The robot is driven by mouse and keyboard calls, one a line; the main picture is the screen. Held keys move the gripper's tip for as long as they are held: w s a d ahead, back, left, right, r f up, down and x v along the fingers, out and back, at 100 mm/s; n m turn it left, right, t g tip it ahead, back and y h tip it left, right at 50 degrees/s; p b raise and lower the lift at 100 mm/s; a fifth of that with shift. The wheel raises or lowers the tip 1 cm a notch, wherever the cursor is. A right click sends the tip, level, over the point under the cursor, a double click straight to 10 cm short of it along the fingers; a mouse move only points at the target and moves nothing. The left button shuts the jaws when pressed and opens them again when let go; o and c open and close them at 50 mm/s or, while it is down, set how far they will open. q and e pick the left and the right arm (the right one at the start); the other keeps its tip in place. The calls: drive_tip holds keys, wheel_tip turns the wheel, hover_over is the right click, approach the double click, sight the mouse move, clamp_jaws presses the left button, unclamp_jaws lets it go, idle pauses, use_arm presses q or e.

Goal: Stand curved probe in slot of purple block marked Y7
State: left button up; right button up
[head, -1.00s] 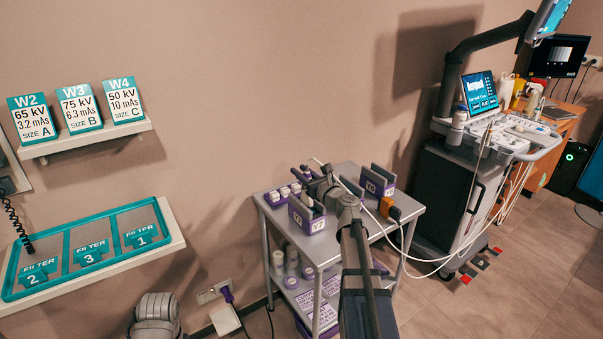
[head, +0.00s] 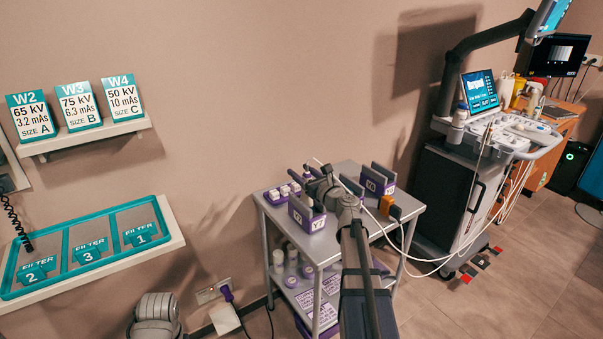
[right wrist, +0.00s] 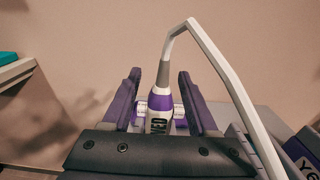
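The curved probe (right wrist: 158,110), white with a purple band and grey neck, stands roughly upright between the fingers of my right gripper (right wrist: 161,80). Gaps show on both sides of it, so the fingers look open around it. Its lower end is hidden by my gripper body. In the head view my right gripper (head: 325,187) is over the cart and hides most of the probe. The purple block marked Y7 (head: 312,222), with grey upright plates, is at the cart's near left, just left of my right arm. My left gripper is not in view.
The cart (head: 325,245) also holds another purple block (head: 377,182) at right, an orange item (head: 395,212), and a purple rack of white pieces (head: 281,193) at left. A white cable (right wrist: 235,85) bends over right of the probe and runs to the ultrasound machine (head: 460,190).

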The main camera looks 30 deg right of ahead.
sight(310, 179)
drive_tip(key=shift+s, duration=0.1)
drive_tip(key=s, duration=0.7)
drive_tip(key=shift+s+d, duration=0.3)
drive_tip(key=shift+s, duration=0.05)
idle(0.6)
